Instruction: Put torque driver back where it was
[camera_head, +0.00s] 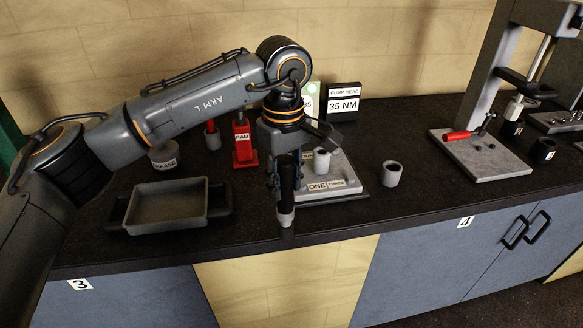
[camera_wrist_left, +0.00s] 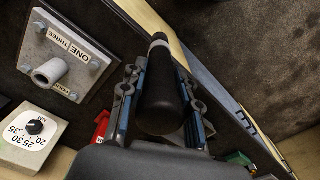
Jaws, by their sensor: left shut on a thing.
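The torque driver, taken to be the dark rod-shaped tool (camera_head: 287,190) with a pale metal lower end, hangs upright in my left gripper (camera_head: 286,160). It is close to the bench's front edge, in front of the grey plate labelled ONE (camera_head: 345,188). In the left wrist view the driver (camera_wrist_left: 163,90) lies between the two fingers of the gripper (camera_wrist_left: 162,105), which is shut on it. Its tip points away from the wrist. I cannot tell whether the tip touches the bench. My right gripper is not in view.
A grey tray (camera_head: 168,222) is left of the driver. A red RAM stand (camera_head: 243,150) and a grey can (camera_head: 163,160) are behind it. A grey cup (camera_head: 392,174) is right of the plate. A 35 NM sign (camera_head: 343,104) stands behind. Bare bench separates the cup from the press (camera_head: 483,160).

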